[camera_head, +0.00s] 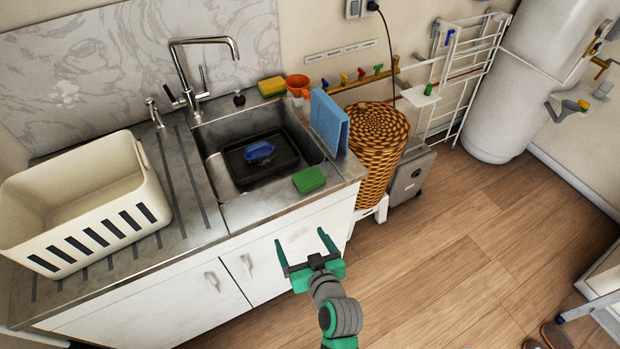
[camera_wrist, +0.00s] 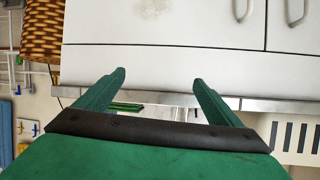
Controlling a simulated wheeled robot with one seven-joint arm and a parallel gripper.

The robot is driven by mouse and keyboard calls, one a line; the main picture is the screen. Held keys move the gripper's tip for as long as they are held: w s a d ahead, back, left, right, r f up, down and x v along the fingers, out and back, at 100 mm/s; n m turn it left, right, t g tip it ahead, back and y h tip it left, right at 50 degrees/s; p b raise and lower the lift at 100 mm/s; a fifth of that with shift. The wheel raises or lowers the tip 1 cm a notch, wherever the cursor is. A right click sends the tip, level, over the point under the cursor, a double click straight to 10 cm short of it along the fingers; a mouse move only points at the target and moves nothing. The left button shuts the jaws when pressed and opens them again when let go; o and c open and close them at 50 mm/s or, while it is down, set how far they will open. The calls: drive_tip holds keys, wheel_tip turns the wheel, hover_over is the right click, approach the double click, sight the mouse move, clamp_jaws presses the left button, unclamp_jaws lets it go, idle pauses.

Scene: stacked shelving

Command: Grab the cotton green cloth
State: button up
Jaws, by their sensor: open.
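The sink (camera_head: 215,165) holds a black tray with a blue item. A white crate (camera_head: 90,235) stands left.

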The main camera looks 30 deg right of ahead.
drive_tip(key=shift+n+y, duration=0.5)
drive_tip(key=w+d+r, duration=0.1)
drive_tip(key=d+r, duration=0.1)
drive_tip(key=w+d+r, duration=0.1)
drive_tip(key=d+r, duration=0.1)
drive_tip(key=w+d+r, duration=0.1)
drive_tip(key=d, duration=0.1)
drive_tip(key=shift+d+r, duration=0.1)
drive_tip(key=shift+r, duration=0.3)
drive_tip(key=n, duration=0.1)
approach(310, 177)
drive_tip(key=shift+y, duration=0.4)
drive_tip(key=x, duration=0.5)
drive_tip(key=shift+d+f, duration=0.1)
drive_tip(key=shift+d, duration=0.2)
drive_tip(key=shift+w+d+f, duration=0.15)
drive_tip(key=shift+w+f, duration=0.05)
drive_tip(key=shift+w, duration=0.2)
drive_tip(key=x, duration=0.4)
drive_tip(key=shift+w+a, duration=0.3)
drive_tip(key=shift+d, duration=0.15)
drive_tip(key=c, duration=1.1)
